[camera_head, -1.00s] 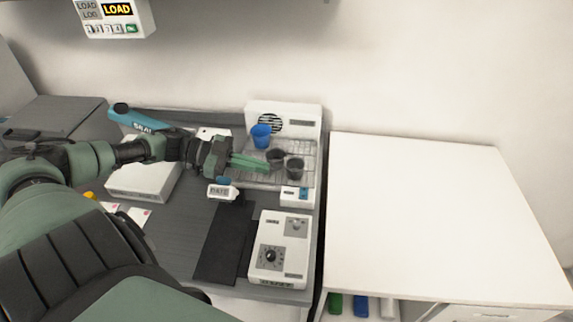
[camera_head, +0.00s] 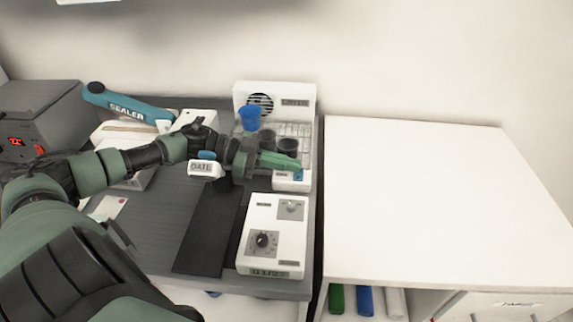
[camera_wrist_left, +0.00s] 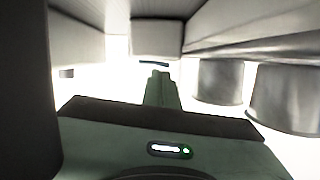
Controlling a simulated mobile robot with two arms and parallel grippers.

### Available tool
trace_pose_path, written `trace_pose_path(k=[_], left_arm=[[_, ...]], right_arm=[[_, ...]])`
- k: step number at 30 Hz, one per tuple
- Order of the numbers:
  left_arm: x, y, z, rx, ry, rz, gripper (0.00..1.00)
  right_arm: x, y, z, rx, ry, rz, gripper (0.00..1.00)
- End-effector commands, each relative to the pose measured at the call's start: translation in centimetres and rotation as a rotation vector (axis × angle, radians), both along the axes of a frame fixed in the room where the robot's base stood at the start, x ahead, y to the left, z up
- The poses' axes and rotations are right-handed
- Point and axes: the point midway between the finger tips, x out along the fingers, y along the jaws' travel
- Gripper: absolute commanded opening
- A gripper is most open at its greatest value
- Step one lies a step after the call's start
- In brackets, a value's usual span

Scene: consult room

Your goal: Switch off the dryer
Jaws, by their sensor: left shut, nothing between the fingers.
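The dryer (camera_head: 299,92) is a white unit with a round fan grille at its back and a wire rack in front, near the right end of the dark worktop. A blue cup and two dark cups (camera_head: 288,146) stand on the rack. Its front panel has a small blue switch (camera_head: 298,176). My left gripper (camera_head: 300,166) is shut and empty, its green fingers just above the front panel, near the switch; I cannot tell if they touch. In the left wrist view, the shut fingers (camera_wrist_left: 160,84) have a thin dark-blue strip beyond them. My right gripper is not in view.
A white box with a knob (camera_head: 263,240) sits in front of the dryer, beside a black mat (camera_head: 208,235). A date stamp (camera_head: 206,169) is near my left wrist. A blue-handled sealer (camera_head: 128,108) stands to the left. The white table (camera_head: 420,200) at right is bare.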

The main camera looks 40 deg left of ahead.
Motion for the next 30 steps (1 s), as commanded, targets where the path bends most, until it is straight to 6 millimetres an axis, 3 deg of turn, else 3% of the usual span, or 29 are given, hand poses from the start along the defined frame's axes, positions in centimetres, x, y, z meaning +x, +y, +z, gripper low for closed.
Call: trace_pose_path(k=[22, 26, 30], left_arm=[[0.1, 0.1, -0.6, -0.032, 0.052, 0.000, 0.00], [0.1, 0.2, 0.3, -0.030, 0.051, 0.001, 0.00], [0.2, 0.4, 2.4, -0.032, 0.050, 0.002, 0.00]], right_arm=[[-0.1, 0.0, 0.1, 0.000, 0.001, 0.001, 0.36], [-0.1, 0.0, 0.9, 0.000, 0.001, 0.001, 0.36], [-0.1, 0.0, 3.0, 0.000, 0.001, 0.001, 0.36]])
